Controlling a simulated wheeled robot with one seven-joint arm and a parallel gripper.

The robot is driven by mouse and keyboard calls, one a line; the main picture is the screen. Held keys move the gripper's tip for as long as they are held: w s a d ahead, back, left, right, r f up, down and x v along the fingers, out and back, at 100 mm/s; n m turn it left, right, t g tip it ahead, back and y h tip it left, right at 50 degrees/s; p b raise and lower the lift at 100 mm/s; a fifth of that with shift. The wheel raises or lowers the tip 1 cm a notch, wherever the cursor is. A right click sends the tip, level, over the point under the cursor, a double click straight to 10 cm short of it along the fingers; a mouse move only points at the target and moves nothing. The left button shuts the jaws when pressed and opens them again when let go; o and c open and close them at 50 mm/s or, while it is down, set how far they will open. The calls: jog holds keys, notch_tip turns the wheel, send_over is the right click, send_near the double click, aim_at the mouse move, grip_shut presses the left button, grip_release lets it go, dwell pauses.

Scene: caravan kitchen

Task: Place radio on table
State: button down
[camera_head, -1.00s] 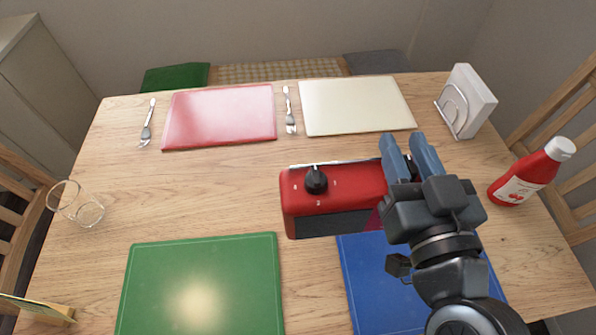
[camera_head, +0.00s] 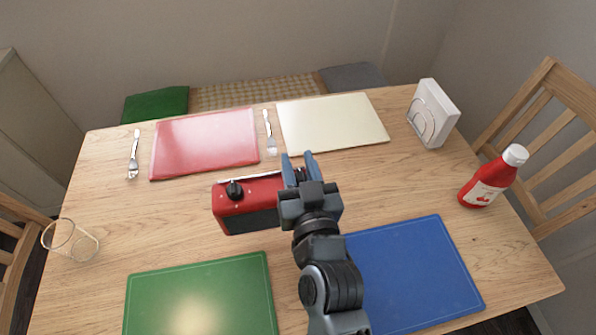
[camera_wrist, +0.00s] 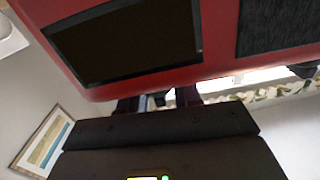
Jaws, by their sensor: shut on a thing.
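The radio (camera_head: 252,205) is a red box with a black knob on top, a dark front panel and a pale handle strip. It is over the middle of the wooden table (camera_head: 185,228); I cannot tell whether it touches the top. My gripper (camera_head: 298,168) is shut on its right part, which the gripper partly hides. In the wrist view the red radio (camera_wrist: 215,45) fills the upper part, with a dark display and a dark grille. The fingertips are mostly hidden there.
Red (camera_head: 205,143), cream (camera_head: 330,122), green (camera_head: 203,295) and blue (camera_head: 408,272) placemats lie around the radio. A ketchup bottle (camera_head: 490,182) and a white napkin holder (camera_head: 433,113) stand at right. A glass (camera_head: 72,241) is at left. Forks (camera_head: 134,155) (camera_head: 269,133) lie at the back.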

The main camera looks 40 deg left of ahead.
jog(key=shift+a+f+b, duration=0.1)
jog(key=shift+f+b, duration=1.2)
jog(key=shift+f, duration=0.7)
jog(key=c, duration=0.8)
grip_release()
jog(key=shift+f, duration=0.1)
jog(key=shift+b+v, duration=2)
jog(key=shift+v, duration=4.05)
